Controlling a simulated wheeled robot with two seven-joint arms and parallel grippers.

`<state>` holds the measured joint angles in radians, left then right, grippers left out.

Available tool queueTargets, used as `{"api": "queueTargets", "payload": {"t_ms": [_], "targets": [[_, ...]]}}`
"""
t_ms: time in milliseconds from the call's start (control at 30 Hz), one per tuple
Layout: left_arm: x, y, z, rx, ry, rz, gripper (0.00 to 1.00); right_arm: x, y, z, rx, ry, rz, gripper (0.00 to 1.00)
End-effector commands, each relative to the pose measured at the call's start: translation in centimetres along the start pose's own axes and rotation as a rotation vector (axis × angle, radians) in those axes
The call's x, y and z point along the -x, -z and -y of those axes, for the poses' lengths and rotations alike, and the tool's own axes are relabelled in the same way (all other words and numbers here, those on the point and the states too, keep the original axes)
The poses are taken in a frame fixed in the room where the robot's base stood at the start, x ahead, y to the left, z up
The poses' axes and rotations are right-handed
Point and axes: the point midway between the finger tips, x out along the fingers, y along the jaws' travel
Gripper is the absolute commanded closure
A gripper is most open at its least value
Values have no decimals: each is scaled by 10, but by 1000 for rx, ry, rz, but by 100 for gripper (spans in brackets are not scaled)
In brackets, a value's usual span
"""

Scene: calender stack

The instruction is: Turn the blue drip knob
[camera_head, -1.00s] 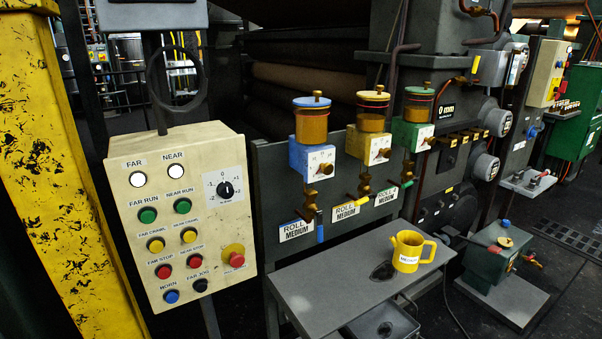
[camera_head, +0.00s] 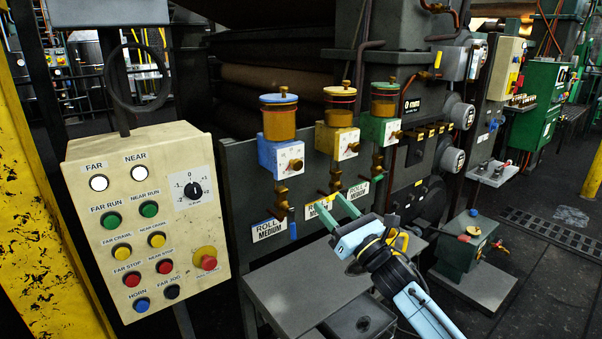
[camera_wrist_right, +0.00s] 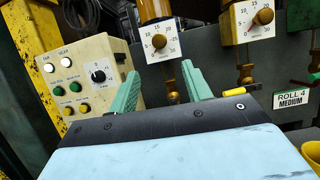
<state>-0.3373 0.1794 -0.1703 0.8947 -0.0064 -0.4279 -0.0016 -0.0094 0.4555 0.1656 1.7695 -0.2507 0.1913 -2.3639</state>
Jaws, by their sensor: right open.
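The blue drip oiler (camera_head: 278,152) hangs on the grey panel, leftmost of three. Its brass drip knob (camera_head: 297,165) sits on a white dial face; in the right wrist view the knob (camera_wrist_right: 159,41) is just above and beyond the fingertips. My right gripper (camera_head: 330,207) is open and empty, in front of the panel, below and to the right of the knob. Its two green fingers, seen in the right wrist view (camera_wrist_right: 160,80), are spread apart and touch nothing visible. My left gripper is not in view.
The yellow oiler (camera_head: 337,140) and green oiler (camera_head: 381,130) hang to the right of the blue one. A cream button panel (camera_head: 150,220) stands to the left. A grey table (camera_head: 285,290) lies below. The yellow jug (camera_head: 401,242) is mostly hidden behind my right arm.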

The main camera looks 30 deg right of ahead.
Motion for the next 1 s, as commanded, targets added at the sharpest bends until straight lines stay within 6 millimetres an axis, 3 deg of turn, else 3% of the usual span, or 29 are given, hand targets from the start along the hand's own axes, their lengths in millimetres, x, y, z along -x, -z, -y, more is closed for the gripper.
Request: {"api": "queueTargets", "payload": {"t_ms": [167,700,1000], "targets": [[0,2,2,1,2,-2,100,-17,-7,0,24,-5,15,51],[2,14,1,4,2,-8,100,-109,-6,0,21,-3,11,51],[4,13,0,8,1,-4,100,-133,-6,-1,20,-4,10,51]]}}
